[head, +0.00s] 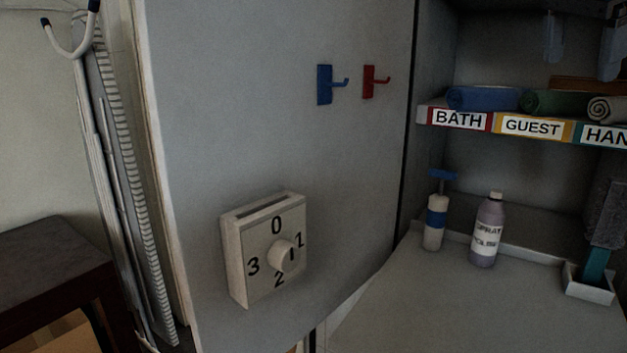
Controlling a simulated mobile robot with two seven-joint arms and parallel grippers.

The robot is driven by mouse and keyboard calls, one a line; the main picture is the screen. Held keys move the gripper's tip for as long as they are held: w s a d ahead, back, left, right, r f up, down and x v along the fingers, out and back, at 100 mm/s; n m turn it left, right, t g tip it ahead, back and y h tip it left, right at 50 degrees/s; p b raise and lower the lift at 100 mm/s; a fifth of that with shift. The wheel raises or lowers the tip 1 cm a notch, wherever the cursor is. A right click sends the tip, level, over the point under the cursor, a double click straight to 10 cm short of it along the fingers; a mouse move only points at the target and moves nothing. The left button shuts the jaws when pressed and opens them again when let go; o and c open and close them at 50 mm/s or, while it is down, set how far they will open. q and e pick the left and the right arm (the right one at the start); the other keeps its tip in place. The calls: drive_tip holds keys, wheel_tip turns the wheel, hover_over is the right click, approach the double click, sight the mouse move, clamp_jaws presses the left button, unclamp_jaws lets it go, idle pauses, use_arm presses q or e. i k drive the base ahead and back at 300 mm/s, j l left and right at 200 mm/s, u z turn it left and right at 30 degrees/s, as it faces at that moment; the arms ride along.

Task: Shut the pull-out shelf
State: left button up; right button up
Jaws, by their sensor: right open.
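The pull-out shelf (440,310) looks to be the flat pale grey board at the lower right, running from inside the cabinet toward me. Its near edge is cut off by the frame, so how far it sticks out cannot be told. My right gripper (582,50) is at the top right, dim, its two fingers hanging down and apart. It is open, with nothing seen between the fingers. It appears in front of the upper cabinet, above the towel shelf and well above the board in the picture, not touching it. My left gripper is not in view.
A cabinet door (290,150) with a dial box (275,255), blue hook (325,85) and red hook (369,82) fills the middle. Rolled towels lie on the labelled shelf (500,123).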

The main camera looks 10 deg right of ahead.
sight(421, 300)
drive_tip(key=k+j, duration=0.55)
drive_tip(key=j, duration=0.15)
drive_tip(key=k+j, duration=0.55)
drive_tip(key=j, duration=0.15)
